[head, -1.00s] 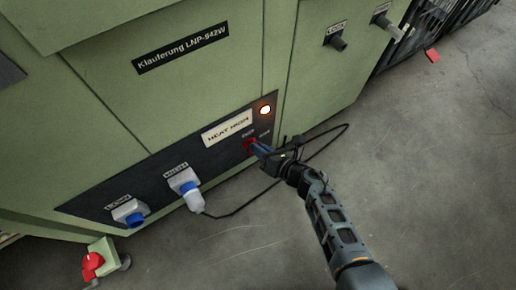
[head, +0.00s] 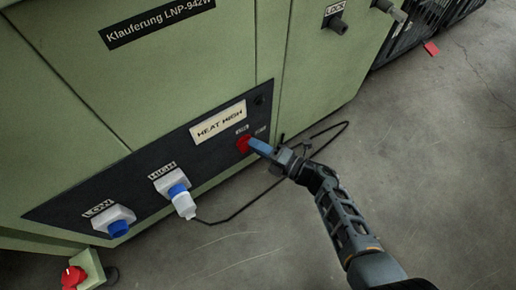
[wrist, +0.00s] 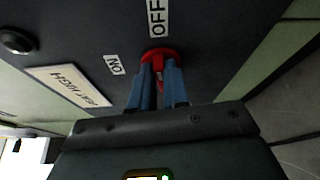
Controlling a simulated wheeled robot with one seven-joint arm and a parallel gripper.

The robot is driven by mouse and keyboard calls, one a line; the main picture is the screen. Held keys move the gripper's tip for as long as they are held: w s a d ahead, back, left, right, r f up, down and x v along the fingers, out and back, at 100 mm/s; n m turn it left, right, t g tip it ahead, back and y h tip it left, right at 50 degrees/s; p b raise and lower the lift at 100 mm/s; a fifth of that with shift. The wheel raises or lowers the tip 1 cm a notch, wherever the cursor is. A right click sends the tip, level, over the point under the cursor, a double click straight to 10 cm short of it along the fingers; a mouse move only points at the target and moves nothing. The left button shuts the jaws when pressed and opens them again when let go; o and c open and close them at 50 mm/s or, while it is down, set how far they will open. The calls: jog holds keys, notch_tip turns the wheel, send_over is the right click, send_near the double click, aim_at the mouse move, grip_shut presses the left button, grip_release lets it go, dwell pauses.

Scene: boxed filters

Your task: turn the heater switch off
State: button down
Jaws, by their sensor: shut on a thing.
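The red heater switch (head: 243,144) is on the dark panel of the green machine, under the "HEAT HIGH" plate (head: 218,122). In the wrist view the red switch (wrist: 157,54) sits between my two blue fingers. The OFF label (wrist: 157,18) is straight above it and the ON label (wrist: 115,65) is to its left. Its handle points roughly toward OFF, though the fingers partly hide it. My gripper (head: 254,146) is shut on the switch; it also shows in the wrist view (wrist: 160,72). The round indicator lamp (head: 260,100) is dark; it also shows in the wrist view (wrist: 17,41).
A white-and-blue plug (head: 182,198) sits in a middle socket, its black cable (head: 255,204) looping across the floor beneath my arm. A blue-capped socket (head: 115,221) is at the lower left. A red knob (head: 74,277) stands below it.

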jog(key=shift+f+m+b, duration=0.25)
jog(key=shift+m+b, duration=0.15)
jog(key=shift+m, duration=0.1)
jog(key=shift+m+y, duration=0.3)
jog(key=c, duration=1.1)
grip_release()
jog(key=shift+d+r, duration=0.1)
jog(key=p+v, duration=0.2)
jog(key=v, duration=0.5)
jog(key=shift+s+d, duration=0.25)
